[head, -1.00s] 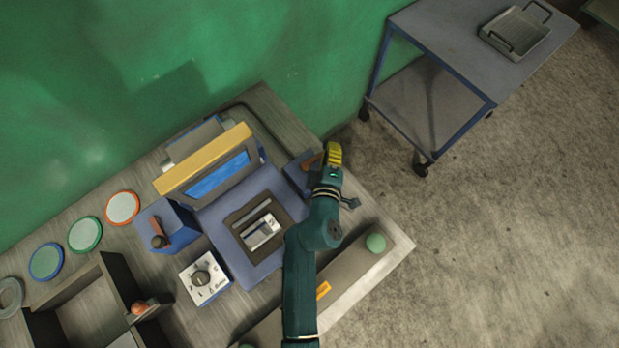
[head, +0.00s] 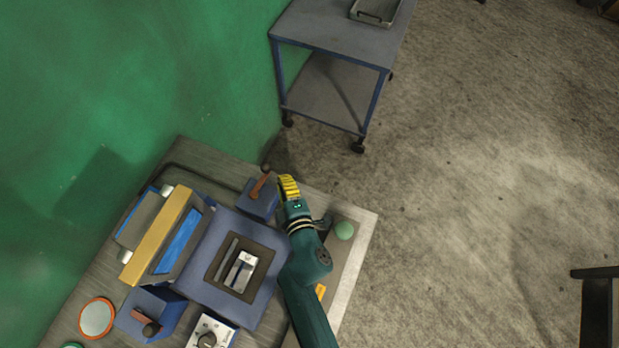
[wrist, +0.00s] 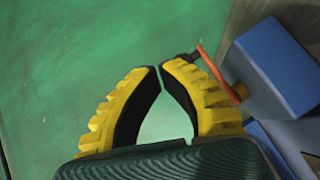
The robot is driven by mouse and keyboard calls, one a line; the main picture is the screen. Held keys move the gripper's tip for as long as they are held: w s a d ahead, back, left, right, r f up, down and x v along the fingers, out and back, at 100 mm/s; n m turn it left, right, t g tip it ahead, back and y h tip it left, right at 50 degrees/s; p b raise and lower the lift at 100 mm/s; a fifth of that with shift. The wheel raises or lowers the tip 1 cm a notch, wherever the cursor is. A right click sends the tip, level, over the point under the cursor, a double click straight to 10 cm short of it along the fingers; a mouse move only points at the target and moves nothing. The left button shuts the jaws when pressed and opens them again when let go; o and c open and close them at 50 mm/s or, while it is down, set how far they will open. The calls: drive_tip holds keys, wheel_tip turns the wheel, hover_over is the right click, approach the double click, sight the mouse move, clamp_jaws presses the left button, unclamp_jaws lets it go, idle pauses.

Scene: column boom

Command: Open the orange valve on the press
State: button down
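The orange valve lever (head: 260,187) stands out of a small blue box (head: 257,203) at the far right corner of the press (head: 235,262). It has a dark tip. In the wrist view the orange lever (wrist: 211,67) slants from the blue box (wrist: 275,68) up to the left, just right of the right finger. My gripper (head: 287,179) is right of the lever in the head view. In the wrist view its yellow fingers (wrist: 159,68) meet at the tips, with nothing between them. The lever is outside them; whether it touches the right finger I cannot tell.
A second blue box with a reddish-brown lever (head: 149,327) is at the press's near left. A dial box (head: 211,335) is beside it. A green button (head: 344,230) is right of my arm.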

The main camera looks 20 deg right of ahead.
drive_tip(key=s+d+r+p, duration=0.2)
drive_tip(key=s+d+p, duration=0.1)
drive_tip(key=d+p, duration=0.3)
drive_tip(key=shift+s+d+p, duration=0.2)
drive_tip(key=shift+s+p, duration=0.2)
drive_tip(key=shift+p, duration=0.7)
drive_tip(key=shift+r, duration=0.2)
